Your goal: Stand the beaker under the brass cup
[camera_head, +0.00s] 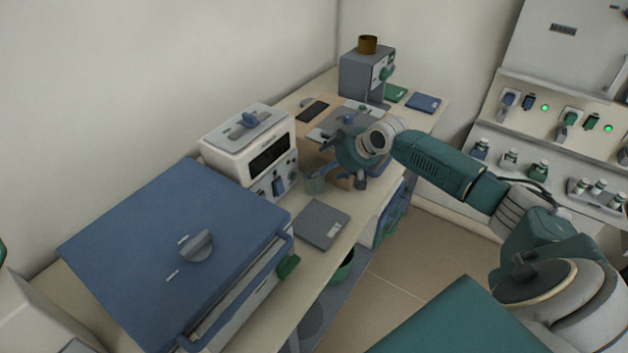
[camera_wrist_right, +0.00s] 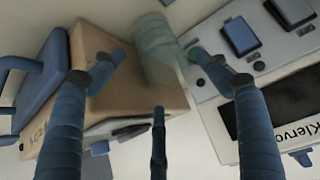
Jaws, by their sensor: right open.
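The beaker (camera_head: 315,183), a pale green see-through cylinder, stands on the bench beside the white Klervo unit. In the right wrist view the beaker (camera_wrist_right: 154,45) shows beyond and between my spread fingers. My right gripper (camera_head: 343,176) is open and empty, just right of the beaker in the head view; it also shows in the right wrist view (camera_wrist_right: 155,72). I cannot tell whether a finger touches the glass. The brass cup (camera_head: 367,44) sits on top of a grey stand-like device (camera_head: 360,74) at the far end of the bench. My left gripper is not in view.
The white unit (camera_head: 247,140) and a large blue-lidded furnace (camera_head: 165,240) flank the beaker on the left. A grey pad (camera_head: 322,224) lies in front. Blue (camera_head: 423,102) and green (camera_head: 396,93) pads lie near the device.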

